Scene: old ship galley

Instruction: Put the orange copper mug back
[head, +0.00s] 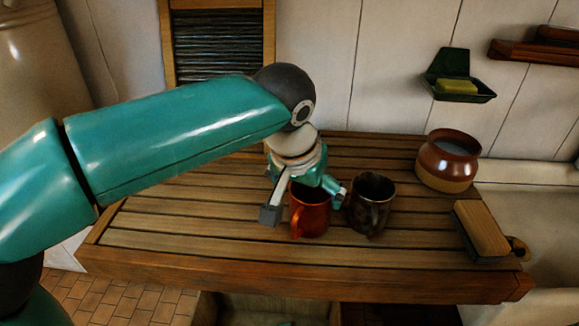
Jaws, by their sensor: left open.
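The orange copper mug (312,217) stands upright on the slatted wooden counter (160,222), with its handle toward the front left. My left gripper (304,203) is over it and open, with one finger to the left of the mug and the other to its right, near the rim. The gripper hides part of the mug's top. I cannot tell whether the fingers touch the mug. My right gripper is not in view.
A dark mug (371,205) stands close to the right of the orange mug. A brown pot (448,162) and a wooden brush (481,230) are at the counter's right end. A soap dish (458,82) hangs on the wall. The counter's left part is clear.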

